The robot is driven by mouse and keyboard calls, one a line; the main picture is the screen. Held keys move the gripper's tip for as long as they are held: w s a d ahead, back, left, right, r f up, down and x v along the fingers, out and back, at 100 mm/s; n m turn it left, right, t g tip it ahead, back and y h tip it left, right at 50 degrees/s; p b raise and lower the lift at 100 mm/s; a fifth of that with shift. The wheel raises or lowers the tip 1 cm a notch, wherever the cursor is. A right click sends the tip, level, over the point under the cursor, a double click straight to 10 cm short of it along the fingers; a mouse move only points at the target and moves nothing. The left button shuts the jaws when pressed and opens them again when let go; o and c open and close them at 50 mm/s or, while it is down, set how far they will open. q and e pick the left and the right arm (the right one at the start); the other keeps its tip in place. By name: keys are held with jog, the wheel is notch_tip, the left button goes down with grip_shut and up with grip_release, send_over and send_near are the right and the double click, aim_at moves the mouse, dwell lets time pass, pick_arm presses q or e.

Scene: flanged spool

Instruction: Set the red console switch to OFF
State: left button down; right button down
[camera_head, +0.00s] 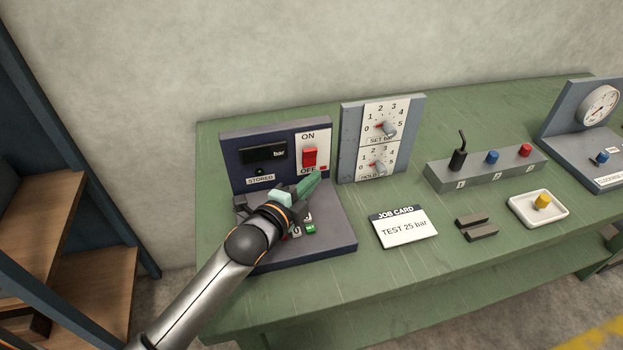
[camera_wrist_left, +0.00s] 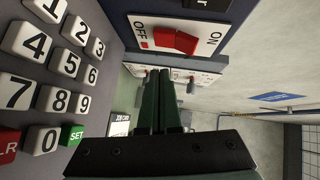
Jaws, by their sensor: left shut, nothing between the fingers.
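The red console switch (camera_head: 309,157) is a rocker on a white plate with ON above and OFF below, on the dark blue console (camera_head: 230,160). A small red mark shows beside OFF. In the left wrist view the switch (camera_wrist_left: 174,41) appears near the top, with OFF to its left and ON to its right. I cannot tell for sure which end is pressed in. My left gripper (camera_head: 315,182) is shut and empty, just below and in front of the switch plate. Its green fingers (camera_wrist_left: 166,78) lie together, apart from the switch in the left wrist view. My right gripper is not in view.
A keypad (camera_wrist_left: 50,70) lies on the console base under my left arm. A dial panel (camera_head: 350,140) stands right of the console. A job card (camera_head: 404,228), a grey plug block (camera_head: 475,172) and a white tray (camera_head: 525,214) sit further right on the green table (camera_head: 340,285).

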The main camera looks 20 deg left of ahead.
pick_arm(q)
jog(key=v, duration=0.3)
jog(key=f+v, duration=0.1)
jog(key=v, duration=0.2)
jog(key=f+b+v, duration=0.1)
jog(key=v, duration=0.3)
jog(key=shift+s+d, duration=0.25)
jog(key=shift+s, duration=0.05)
